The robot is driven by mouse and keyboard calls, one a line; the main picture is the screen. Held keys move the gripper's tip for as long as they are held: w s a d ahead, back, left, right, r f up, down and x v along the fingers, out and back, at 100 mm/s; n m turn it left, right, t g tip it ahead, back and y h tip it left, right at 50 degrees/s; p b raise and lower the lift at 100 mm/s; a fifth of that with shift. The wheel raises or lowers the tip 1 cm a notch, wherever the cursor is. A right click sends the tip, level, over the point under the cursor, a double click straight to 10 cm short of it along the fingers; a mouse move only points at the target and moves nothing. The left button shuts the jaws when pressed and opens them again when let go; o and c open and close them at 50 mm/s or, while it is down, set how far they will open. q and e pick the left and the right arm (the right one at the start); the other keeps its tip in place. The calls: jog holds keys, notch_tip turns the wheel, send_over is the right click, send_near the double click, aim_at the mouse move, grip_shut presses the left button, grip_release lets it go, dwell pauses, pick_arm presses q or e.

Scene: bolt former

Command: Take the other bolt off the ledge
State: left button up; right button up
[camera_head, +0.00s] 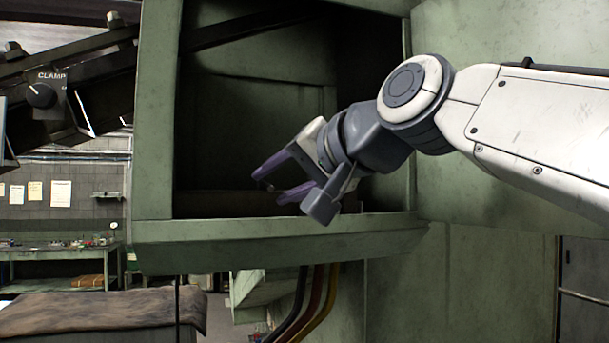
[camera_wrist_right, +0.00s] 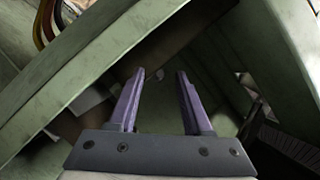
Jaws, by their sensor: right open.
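My right gripper (camera_head: 268,189) reaches from the right into the opening of the green machine housing. Its two purple fingers are open and apart, with nothing held between them. In the right wrist view the open fingers (camera_wrist_right: 158,76) point at a dark brown strip, which may be the ledge (camera_wrist_right: 185,32). Another tiny pale spot (camera_wrist_right: 238,74) shows to the right. Both are too small to identify surely. My left gripper is out of view.
The green front sill (camera_head: 280,232) runs below my right gripper, and a green post (camera_head: 155,120) stands left of the opening. A black clamp unit with a knob (camera_head: 45,97) is at far left. Cables (camera_head: 318,300) hang below the sill. The inside of the housing is dark.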

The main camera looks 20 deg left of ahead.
grip_shut()
jog(key=shift+r, duration=0.15)
